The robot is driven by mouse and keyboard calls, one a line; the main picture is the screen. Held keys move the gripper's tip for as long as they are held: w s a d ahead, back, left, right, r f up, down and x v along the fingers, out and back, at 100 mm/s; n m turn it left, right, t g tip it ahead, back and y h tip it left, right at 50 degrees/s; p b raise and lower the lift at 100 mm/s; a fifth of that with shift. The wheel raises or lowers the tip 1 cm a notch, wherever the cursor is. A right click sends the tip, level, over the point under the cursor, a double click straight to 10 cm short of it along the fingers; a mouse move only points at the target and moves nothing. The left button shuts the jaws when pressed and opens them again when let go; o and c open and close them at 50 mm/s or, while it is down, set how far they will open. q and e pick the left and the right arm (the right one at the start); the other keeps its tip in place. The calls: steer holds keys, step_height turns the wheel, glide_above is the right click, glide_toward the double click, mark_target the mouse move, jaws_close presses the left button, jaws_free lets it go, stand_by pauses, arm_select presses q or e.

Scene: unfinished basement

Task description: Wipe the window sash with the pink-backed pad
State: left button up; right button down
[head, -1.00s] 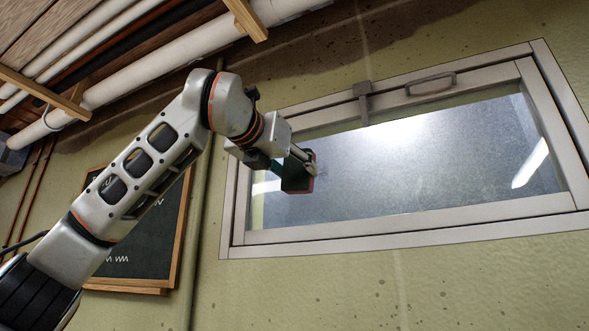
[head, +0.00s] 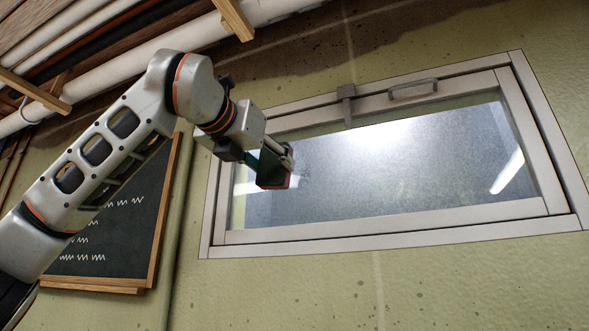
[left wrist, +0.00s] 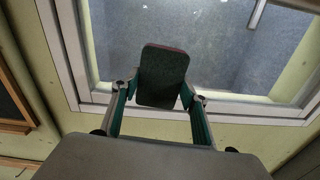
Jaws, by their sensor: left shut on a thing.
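The window sash (head: 390,226) is a pale frame around hazy grey glass (head: 400,165), set in the wall and shut. My left gripper (head: 281,160) is shut on the pad (head: 271,172), a dark green block with a pinkish-red edge, held before the left part of the glass. In the left wrist view the pad (left wrist: 161,78) stands between the two fingers (left wrist: 160,93), with its dark face toward the camera and the sash's lower rail behind it. I cannot tell whether the pad touches the glass. My right gripper is not in view.
A handle (head: 413,89) and a latch (head: 346,105) stick out at the top of the window. A wood-framed blackboard (head: 115,215) hangs to the left, behind my arm. Pipes (head: 130,66) and wooden battens (head: 233,18) run overhead. The wall below the window is bare.

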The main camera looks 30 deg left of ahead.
mark_target(309, 174)
arm_select(q)
steer(key=shift+w+r+p, duration=0.3)
steer(key=shift+w+p, duration=0.15)
steer(key=shift+w, duration=0.25)
steer(key=shift+w+a+r+p, duration=0.15)
steer(key=shift+w+p, duration=0.3)
steer(key=shift+w, duration=0.5)
steer(key=shift+w+r+p, duration=0.25)
steer(key=shift+w+p, duration=0.2)
steer(key=shift+w, duration=0.45)
steer(key=shift+w+a+r+p, duration=0.15)
steer(key=shift+w+p, duration=0.3)
steer(key=shift+w, duration=0.5)
steer(key=shift+w+r+p, duration=0.1)
steer(key=shift+w+p, duration=0.25)
steer(key=shift+w, duration=0.65)
steer(key=shift+d, duration=0.1)
steer(key=shift+w+d, duration=0.15)
steer(key=shift+d, duration=1.8)
steer(key=shift+a, duration=0.15)
steer(key=shift+a+b, duration=0.35)
steer(key=shift+a, duration=1.6)
